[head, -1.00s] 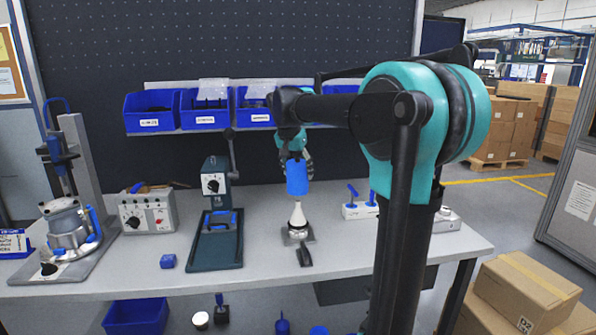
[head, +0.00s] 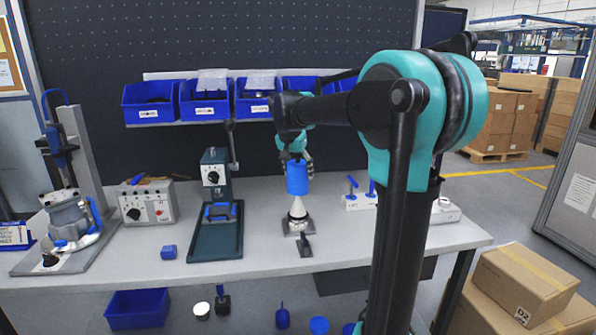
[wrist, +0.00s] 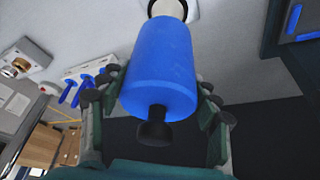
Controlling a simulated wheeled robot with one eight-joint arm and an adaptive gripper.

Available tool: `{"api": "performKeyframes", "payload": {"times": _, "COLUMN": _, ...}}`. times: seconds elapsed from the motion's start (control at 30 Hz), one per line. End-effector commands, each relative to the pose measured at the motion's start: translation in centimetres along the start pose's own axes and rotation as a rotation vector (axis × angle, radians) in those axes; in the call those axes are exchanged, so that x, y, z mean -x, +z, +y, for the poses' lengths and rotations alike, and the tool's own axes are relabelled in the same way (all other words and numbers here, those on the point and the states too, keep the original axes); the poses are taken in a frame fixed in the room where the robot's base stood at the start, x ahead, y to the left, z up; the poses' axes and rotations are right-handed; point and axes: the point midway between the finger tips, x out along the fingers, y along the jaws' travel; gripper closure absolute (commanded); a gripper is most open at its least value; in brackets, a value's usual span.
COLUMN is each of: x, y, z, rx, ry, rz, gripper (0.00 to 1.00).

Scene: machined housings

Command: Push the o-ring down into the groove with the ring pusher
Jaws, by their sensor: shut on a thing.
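My gripper (head: 298,165) is shut on the blue cylindrical ring pusher (head: 297,179), which hangs upright below it. In the wrist view the pusher (wrist: 160,65) lies between the fingers, with a dark knob at its near end. A white cone (head: 298,208) stands on a small metal housing (head: 298,222) on the bench, directly under the pusher. The pusher's lower end is at or just above the cone's tip; I cannot tell whether they touch. The wrist view shows a white part just beyond the pusher's far end. The o-ring and the groove cannot be made out.
A dark green press (head: 215,215) stands left of the housing, with a control box (head: 147,202) and a clamp fixture (head: 65,215) farther left. A white stand with blue-handled tools (head: 360,201) is at right. Blue bins (head: 204,110) hang behind.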

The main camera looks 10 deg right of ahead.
Motion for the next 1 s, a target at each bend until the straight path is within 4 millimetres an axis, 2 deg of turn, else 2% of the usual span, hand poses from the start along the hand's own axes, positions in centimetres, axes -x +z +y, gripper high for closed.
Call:
{"api": "performKeyframes", "payload": {"times": 0.47, "x": -0.1, "y": 0.1, "z": 0.0, "rx": 0.0, "ry": 0.0, "rz": 0.0, "gripper": 0.72}}
{"api": "performKeyframes", "payload": {"times": 1.0, "x": -1.9, "y": 0.8, "z": 0.0, "rx": 0.0, "ry": 0.0, "rz": 0.0, "gripper": 0.72}}
